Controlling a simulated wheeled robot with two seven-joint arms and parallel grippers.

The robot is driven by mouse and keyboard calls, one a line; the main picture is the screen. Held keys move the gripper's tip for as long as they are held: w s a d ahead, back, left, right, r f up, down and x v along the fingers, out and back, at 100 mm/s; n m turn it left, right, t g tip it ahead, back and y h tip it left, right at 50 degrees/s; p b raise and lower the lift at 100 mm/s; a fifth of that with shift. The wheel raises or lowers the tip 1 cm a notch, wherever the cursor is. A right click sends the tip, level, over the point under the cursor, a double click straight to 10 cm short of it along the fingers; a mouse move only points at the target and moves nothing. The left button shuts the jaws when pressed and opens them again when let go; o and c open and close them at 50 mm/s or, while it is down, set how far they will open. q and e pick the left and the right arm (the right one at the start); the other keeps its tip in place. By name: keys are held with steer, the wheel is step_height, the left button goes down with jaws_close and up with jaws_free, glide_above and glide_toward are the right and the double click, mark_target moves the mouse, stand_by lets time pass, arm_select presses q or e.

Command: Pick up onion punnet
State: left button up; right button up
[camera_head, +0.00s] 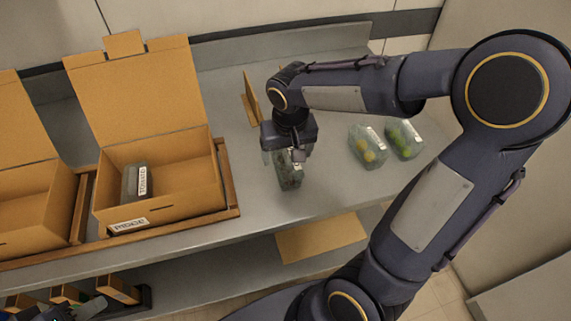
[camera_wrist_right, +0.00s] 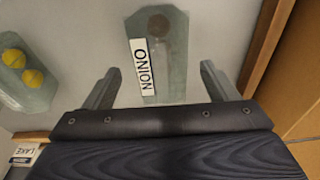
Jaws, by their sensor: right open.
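The onion punnet (camera_wrist_right: 172,72) is a clear tray with a white ONION label and a dark round item inside. In the head view the punnet under my right gripper (camera_head: 289,178) is partly hidden by it and stands on the grey counter. My right gripper (camera_head: 287,157) is over it, pointing down. In the right wrist view my right gripper (camera_wrist_right: 160,84) is open, with one finger to each side of the punnet's near end; I cannot tell whether they touch it. My left gripper (camera_head: 78,312) is at the bottom left corner, dark and cut off, its jaws unclear.
Two more clear punnets (camera_head: 368,146) (camera_head: 404,139) stand to the right on the counter (camera_head: 230,100). Another open crate (camera_head: 35,205) is at the left. Boxes (camera_head: 117,288) sit on a lower shelf.

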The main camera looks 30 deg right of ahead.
steer(key=f, duration=0.2)
steer(key=w+f, duration=0.1)
steer(key=f, duration=0.2)
steer(key=c, duration=1.1)
